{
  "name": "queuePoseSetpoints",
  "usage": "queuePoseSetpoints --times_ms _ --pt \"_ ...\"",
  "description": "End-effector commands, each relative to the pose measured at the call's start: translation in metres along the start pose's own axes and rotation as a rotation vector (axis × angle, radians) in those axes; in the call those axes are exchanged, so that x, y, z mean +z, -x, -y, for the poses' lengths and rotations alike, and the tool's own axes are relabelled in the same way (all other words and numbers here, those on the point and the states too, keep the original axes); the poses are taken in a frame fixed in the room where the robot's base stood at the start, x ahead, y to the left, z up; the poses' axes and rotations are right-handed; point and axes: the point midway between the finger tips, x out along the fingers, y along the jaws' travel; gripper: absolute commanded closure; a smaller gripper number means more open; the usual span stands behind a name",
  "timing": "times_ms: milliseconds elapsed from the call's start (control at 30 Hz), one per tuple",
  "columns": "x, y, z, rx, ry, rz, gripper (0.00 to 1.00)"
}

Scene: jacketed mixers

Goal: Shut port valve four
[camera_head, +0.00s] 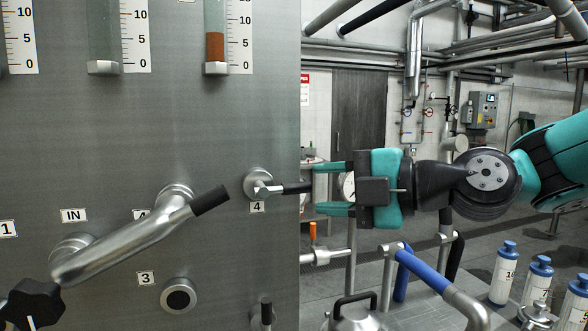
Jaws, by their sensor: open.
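Port valve four (258,184) is on the right side of the grey metal panel, above a label reading 4 (257,207). Its lever (296,188) points right, roughly level, with a black grip at its end. My gripper (320,188) comes in from the right with its two teal fingers apart, one above and one below the height of the lever. The black grip's end is at the mouth of the gap between the fingertips. I see no contact, and cannot tell whether the grip's end is inside the gap. The gripper is open and holds nothing.
A bent steel pipe handle with a black end (150,235) stands out left of the valve. A port (178,295) by label 3 is below. Sight tubes (215,40) are above. White bottles (505,275) with blue tops and a blue-wrapped pipe (422,272) are lower right.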

Motion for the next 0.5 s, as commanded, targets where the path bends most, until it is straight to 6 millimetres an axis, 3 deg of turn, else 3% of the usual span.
queuePoseSetpoints --times_ms 200,500 --pt "-0.001 -0.04 -0.004 -0.003 -0.002 -0.003 0.56" --pt "0.0 -0.058 0.0 0.0 -0.001 0.0 0.56"
